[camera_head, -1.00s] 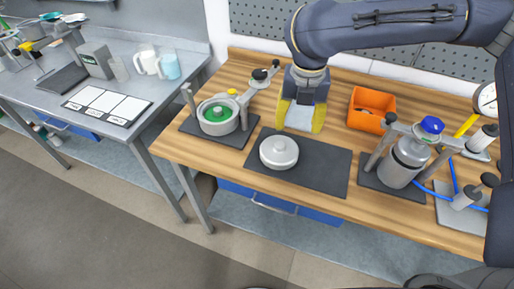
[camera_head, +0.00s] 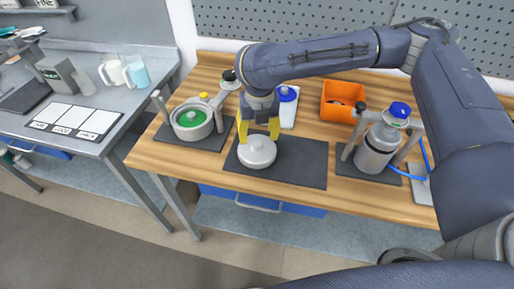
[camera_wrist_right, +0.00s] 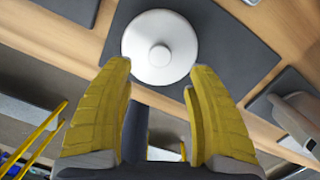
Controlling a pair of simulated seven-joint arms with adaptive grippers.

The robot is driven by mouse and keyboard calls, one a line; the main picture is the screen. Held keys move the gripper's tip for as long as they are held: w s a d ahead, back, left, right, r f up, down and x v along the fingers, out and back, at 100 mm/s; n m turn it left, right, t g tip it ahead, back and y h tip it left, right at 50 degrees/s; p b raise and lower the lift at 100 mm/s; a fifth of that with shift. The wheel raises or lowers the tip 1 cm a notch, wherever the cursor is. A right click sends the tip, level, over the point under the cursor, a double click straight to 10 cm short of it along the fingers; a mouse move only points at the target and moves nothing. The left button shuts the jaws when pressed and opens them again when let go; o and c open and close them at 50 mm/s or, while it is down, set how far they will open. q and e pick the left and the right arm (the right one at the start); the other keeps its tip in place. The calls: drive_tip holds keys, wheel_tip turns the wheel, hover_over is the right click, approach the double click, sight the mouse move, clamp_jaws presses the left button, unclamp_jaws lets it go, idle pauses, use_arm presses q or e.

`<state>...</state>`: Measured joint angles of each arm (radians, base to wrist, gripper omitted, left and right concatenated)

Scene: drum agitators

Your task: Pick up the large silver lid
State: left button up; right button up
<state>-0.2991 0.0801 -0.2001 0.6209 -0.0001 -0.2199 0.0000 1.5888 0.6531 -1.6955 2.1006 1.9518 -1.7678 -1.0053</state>
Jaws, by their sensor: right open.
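The large silver lid (camera_head: 257,151) is a round pale disc with a small knob on top. It lies on the dark mat (camera_head: 302,172) on the wooden bench. It also shows in the right wrist view (camera_wrist_right: 160,47), just beyond my fingertips. My right gripper (camera_head: 259,129) has yellow fingers and stands behind the lid, close to it, in the head view. In the wrist view the right gripper (camera_wrist_right: 158,78) is open, with nothing between its fingers. Whether a fingertip touches the lid cannot be told. My left gripper is not in view.
A grey pot with a green inside (camera_head: 191,120) stands on a dark base to the left. A metal vessel with a blue cap (camera_head: 376,148) stands in a frame to the right. An orange bin (camera_head: 343,100) and a blue-and-white item (camera_head: 288,106) are behind. The mat's right part is clear.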

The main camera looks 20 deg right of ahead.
sight(257, 143)
drive_tip(key=shift+w+f, duration=0.2)
drive_tip(key=shift+f, duration=0.75)
drive_tip(key=shift+w+f, duration=0.2)
drive_tip(key=shift+f, duration=0.8)
drive_tip(key=shift+w+f, duration=0.2)
drive_tip(key=shift+f, duration=0.75)
drive_tip(key=shift+c, duration=0.5)
clamp_jaws()
